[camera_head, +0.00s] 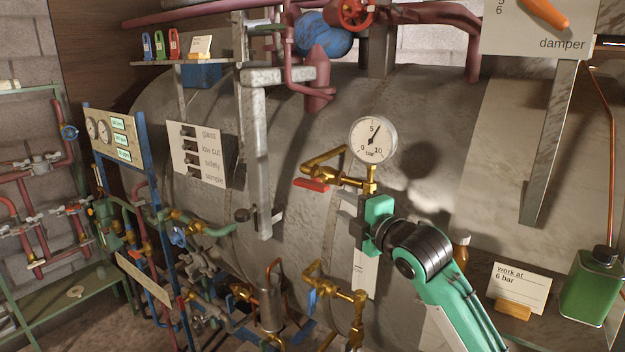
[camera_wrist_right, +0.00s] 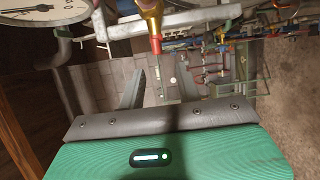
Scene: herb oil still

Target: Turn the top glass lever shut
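The top glass lever (camera_head: 311,184) is red and points left from a brass fitting (camera_head: 345,180) below the round pressure gauge. In the right wrist view a red lever end (camera_wrist_right: 155,46) on brass shows just beyond the fingers, near the gap between them. My right gripper (camera_head: 352,210) is green and grey, just right of and below the red lever. Its two fingers (camera_wrist_right: 160,92) stand apart with nothing held between them. Whether a finger touches the lever I cannot tell. The glass behind is partly hidden by the gripper. My left gripper is out of view.
The pressure gauge (camera_head: 373,139) sits just above my right gripper. Lower brass pipework with a blue lever (camera_head: 311,300) stands below. A "work at 6 bar" card (camera_head: 520,285) and a green can (camera_head: 592,287) stand at the right. Pipes crowd the left.

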